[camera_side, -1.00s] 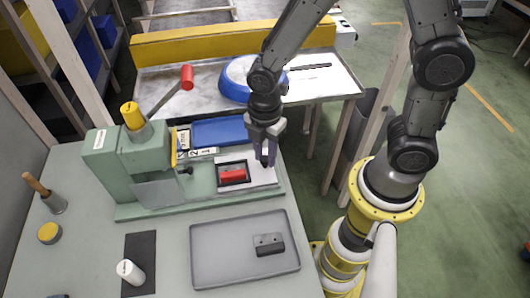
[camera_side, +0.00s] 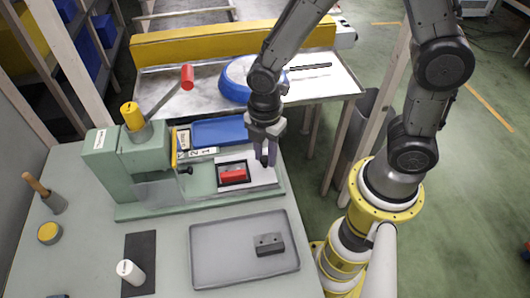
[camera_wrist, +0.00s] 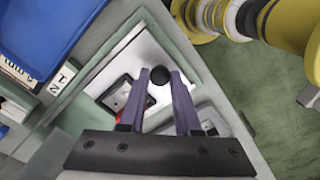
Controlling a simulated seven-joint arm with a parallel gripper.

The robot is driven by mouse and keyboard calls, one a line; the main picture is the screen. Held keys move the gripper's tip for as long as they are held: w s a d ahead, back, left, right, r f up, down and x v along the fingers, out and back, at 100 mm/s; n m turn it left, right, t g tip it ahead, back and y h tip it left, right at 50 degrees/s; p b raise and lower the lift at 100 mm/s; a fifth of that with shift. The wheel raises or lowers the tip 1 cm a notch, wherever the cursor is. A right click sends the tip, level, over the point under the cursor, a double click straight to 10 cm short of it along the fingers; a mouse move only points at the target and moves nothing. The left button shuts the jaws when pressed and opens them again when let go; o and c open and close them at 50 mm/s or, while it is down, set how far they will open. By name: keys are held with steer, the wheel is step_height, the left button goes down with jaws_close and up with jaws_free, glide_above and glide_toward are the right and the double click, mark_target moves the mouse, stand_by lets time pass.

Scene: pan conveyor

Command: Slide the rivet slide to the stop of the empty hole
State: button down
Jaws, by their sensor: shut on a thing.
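The rivet slide is a silver plate (camera_side: 263,173) on the green press base (camera_side: 200,206). A red block (camera_side: 232,175) sits in a black-framed recess of the plate; its edge shows in the wrist view beside my left finger. My gripper (camera_side: 266,160) points down at the right end of the slide. In the wrist view its two purple fingers (camera_wrist: 158,88) stand on either side of a black ball knob (camera_wrist: 158,76) and are shut on it. The stop and the empty hole cannot be made out.
Number labels (camera_side: 200,153) and a blue tray (camera_side: 225,130) lie behind the slide. The green press (camera_side: 115,165) with a red-knobbed lever (camera_side: 187,77) stands at left. A grey tray (camera_side: 215,278) with a dark block (camera_side: 268,244) lies in front.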

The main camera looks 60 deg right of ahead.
mark_target(226, 160)
steer(key=shift+w, duration=0.1)
steer(key=w+a, duration=0.6)
steer(key=shift+w+a+r, duration=0.1)
steer(key=shift+w+a, duration=0.1)
steer(key=shift+a, duration=0.05)
steer(key=c, duration=0.6)
jaws_free()
steer(key=shift+s, duration=0.1)
step_height(226, 160, up, 14)
